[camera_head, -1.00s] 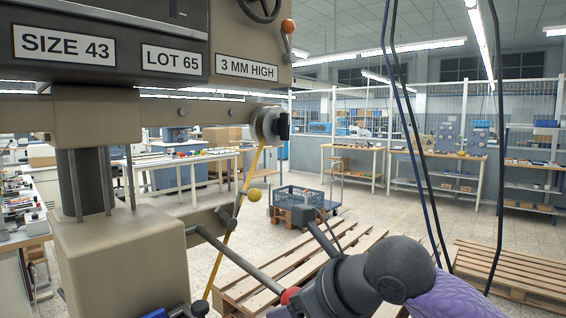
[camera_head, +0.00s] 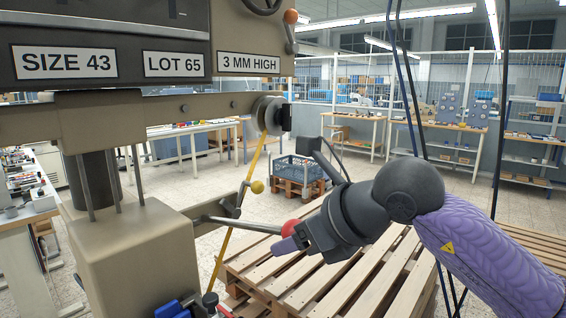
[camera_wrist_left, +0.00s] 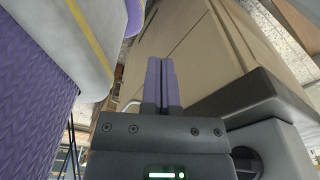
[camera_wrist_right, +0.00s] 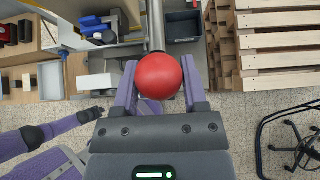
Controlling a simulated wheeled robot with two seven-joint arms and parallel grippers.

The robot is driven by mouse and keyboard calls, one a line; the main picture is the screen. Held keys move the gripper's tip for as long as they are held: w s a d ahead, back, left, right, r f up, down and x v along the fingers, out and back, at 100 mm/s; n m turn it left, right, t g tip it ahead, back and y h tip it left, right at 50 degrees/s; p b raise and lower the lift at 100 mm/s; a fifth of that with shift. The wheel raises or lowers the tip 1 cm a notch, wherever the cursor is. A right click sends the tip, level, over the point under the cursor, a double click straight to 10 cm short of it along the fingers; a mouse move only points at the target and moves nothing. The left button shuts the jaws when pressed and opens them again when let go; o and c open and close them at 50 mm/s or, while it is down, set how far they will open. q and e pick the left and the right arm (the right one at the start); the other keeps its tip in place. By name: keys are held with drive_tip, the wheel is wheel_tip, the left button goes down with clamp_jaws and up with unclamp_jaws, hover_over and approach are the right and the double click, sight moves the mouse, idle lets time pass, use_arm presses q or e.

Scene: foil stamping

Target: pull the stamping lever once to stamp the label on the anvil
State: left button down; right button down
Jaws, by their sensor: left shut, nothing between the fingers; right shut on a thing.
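The beige stamping press (camera_head: 150,255) fills the left of the head view. Its lever (camera_head: 242,224) is a grey rod sticking out to the right, sloping slightly down to a red ball knob (camera_head: 291,227). My right gripper (camera_head: 287,243) is shut on this knob. In the right wrist view the red ball knob (camera_wrist_right: 159,76) sits between the two purple fingers, with the rod running away behind it. My left gripper (camera_wrist_left: 162,84) is shut and empty beside a beige surface in the left wrist view; I cannot make it out in the head view. The label and anvil are not visible.
Wooden pallets (camera_head: 330,275) lie on the floor beyond my right arm, and a blue crate (camera_head: 299,170) stands farther back. Dark cables hang at the right.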

sight(294, 220)
wheel_tip(294, 220, up, 3)
drive_tip(key=shift+w+a+p, duration=0.15)
drive_tip(key=shift+p, duration=0.8)
drive_tip(key=r+p, duration=0.1)
drive_tip(key=r, duration=0.1)
drive_tip(key=a+r+p, duration=0.1)
drive_tip(key=shift+w+p, duration=0.3)
drive_tip(key=shift+p, duration=0.05)
drive_tip(key=r+p, duration=0.1)
drive_tip(key=w+a+r+p, duration=0.1)
drive_tip(key=r+p, duration=0.1)
drive_tip(key=shift+w+a+r, duration=0.1)
drive_tip(key=shift+a+r, duration=0.1)
drive_tip(key=shift+r, duration=0.05)
drive_tip(key=shift+f, duration=0.1)
